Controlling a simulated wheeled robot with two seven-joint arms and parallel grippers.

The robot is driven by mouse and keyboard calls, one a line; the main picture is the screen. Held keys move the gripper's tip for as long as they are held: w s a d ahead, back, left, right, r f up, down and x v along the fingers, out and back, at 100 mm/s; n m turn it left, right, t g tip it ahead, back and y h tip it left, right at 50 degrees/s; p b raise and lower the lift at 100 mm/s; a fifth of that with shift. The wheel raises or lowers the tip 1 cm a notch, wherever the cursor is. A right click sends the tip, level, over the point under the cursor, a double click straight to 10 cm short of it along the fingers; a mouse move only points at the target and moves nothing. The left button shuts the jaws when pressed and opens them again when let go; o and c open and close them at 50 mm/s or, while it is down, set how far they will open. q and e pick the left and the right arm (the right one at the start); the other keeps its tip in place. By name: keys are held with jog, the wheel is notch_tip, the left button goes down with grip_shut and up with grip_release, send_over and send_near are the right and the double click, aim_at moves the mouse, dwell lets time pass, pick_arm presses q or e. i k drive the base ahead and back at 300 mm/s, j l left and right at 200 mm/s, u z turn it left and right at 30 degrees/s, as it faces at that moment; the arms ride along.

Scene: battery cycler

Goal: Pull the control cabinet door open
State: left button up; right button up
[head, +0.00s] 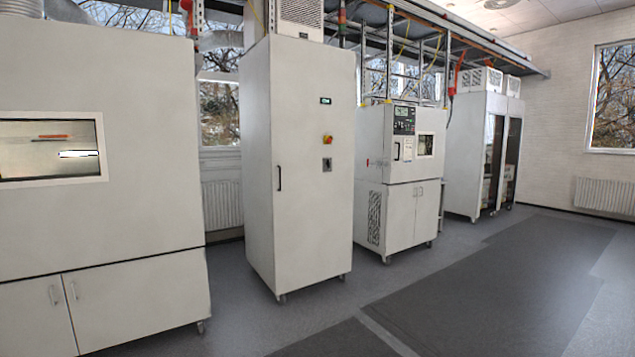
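A tall pale grey control cabinet (310,220) stands left of centre in the head view, on small castors. Its front door looks shut. A dark vertical bar handle (279,177) sits on the left side of the door at about mid-height. On the right part of the door are a small green-lit display (325,101), a red and yellow knob (327,139) and a dark switch plate (327,164). Neither of my grippers shows in this view.
A large chamber (110,230) with a window and lower doors stands close on the left. A smaller test chamber (400,180) stands to the right, with glass-doored cabinets (480,150) farther back. The grey floor (480,290) in front and to the right is clear.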

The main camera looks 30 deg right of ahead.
aim_at(312, 208)
jog(key=i+l+z, duration=0.6)
jog(key=i+z, duration=0.25)
jog(key=i, duration=0.2)
